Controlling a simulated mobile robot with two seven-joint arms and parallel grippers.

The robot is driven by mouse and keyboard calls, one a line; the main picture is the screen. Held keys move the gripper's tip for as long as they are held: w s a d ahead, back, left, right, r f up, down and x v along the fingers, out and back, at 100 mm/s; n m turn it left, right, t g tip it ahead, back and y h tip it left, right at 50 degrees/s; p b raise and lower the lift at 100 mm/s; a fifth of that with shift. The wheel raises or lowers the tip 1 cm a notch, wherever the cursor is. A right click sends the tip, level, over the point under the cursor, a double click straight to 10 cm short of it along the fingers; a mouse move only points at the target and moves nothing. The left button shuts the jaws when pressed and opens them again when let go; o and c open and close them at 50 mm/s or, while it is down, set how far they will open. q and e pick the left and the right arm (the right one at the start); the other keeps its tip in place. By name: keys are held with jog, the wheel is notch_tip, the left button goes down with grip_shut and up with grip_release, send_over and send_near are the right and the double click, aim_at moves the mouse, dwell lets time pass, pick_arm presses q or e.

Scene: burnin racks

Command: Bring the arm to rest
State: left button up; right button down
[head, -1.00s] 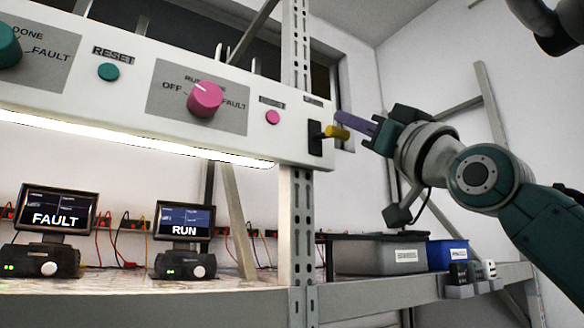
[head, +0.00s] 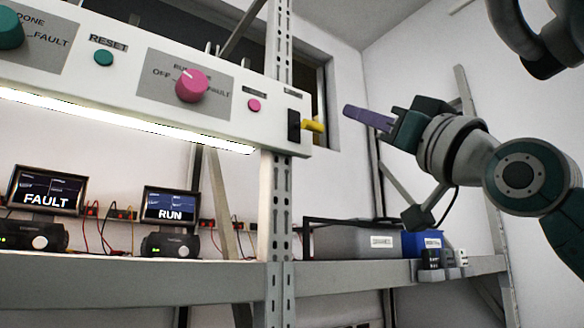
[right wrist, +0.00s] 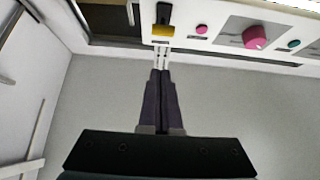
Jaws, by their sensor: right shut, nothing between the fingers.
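My right gripper (head: 352,113) is shut and empty, with its purple fingers pointing left. It stands clear of the yellow lever (head: 313,126) on the right end of the white control panel (head: 130,75), with a gap between them. In the right wrist view the shut fingers (right wrist: 161,78) point up toward the yellow lever (right wrist: 163,30). My left gripper is not in view.
The panel holds a pink knob (head: 192,86), a pink button (head: 254,105) and a teal reset button (head: 108,58). Below are the FAULT screen (head: 45,190) and the RUN screen (head: 170,206). A grey bin (head: 350,241) and a blue bin (head: 425,244) stand on the shelf.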

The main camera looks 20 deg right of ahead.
jog(key=shift+s+d+f, duration=0.1)
jog(key=shift+s+f, duration=0.15)
jog(key=shift+f, duration=0.2)
notch_tip(320, 180, down, 18)
jog(key=w+a+g+h, duration=0.2)
jog(key=a+g+h, duration=0.1)
jog(key=g, duration=0.2)
jog(key=s+f+m+g+h, duration=0.1)
jog(key=s+f+g, duration=0.25)
jog(key=f, duration=0.65)
jog(key=s+f+g+h, duration=0.25)
jog(key=s+f, duration=0.25)
jog(key=f, duration=0.5)
jog(key=s+d+f+m+g+h, duration=0.1)
jog(key=s+f+g, duration=0.5)
jog(key=s, duration=0.4)
jog(key=s+d+f+g+h, duration=0.1)
jog(key=s+f+g, duration=0.2)
jog(key=s+f, duration=0.65)
notch_tip(320, 180, up, 24)
jog(key=s+p, duration=0.1)
jog(key=p, duration=2.1)
jog(key=shift+s, duration=0.15)
jog(key=shift+a, duration=0.1)
